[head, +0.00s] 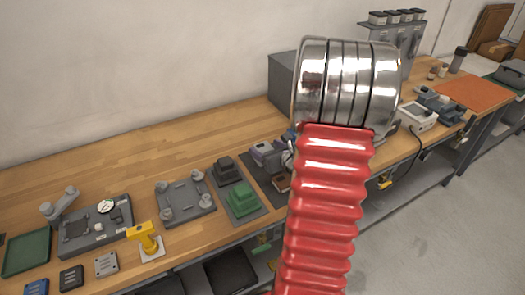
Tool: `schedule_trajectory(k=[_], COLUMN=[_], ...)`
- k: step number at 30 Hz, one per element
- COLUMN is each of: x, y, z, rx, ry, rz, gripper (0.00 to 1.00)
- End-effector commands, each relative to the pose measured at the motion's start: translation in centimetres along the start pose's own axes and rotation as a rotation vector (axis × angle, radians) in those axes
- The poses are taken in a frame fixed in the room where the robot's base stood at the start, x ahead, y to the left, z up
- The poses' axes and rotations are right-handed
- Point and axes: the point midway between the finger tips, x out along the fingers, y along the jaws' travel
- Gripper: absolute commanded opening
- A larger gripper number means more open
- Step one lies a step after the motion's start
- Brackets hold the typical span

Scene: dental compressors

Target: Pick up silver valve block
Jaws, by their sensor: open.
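A small light silver-grey block with dark holes, which looks like the silver valve block (107,264), lies flat near the front edge of the bench at the lower left. It is between a black block (71,278) and a yellow-handled tool (147,240) on a pale pad. My arm, with red bellows and shiny metal rings, stands large in front of the middle-right of the bench. I cannot make out my gripper; the arm hides what is behind it. The silver block stands clear, well to the left of the arm.
A grey fixture with a round gauge (95,226), a grey plate with corner posts (185,199) and a green stepped block (242,200) stand behind and right of the block. A green tray (27,253) is at far left. The bench's back left is bare wood.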

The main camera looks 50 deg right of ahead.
Motion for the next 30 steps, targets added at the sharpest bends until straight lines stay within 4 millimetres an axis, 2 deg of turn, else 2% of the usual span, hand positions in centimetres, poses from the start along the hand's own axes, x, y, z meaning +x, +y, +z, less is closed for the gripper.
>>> schedule_trajectory(k=[3,9,26,30], x=[1.6,3.4,3.6,3.5], y=[0.3,0.2,0.1,0.1], z=[-0.2,-0.1,-0.1,-0.1], rx=[0.001,0.001,0.001,0.001], ry=[0.002,0.001,0.0,0.0], rz=[0.003,0.001,-0.001,-0.001], gripper=[0.67,0.67,0.67,0.59])
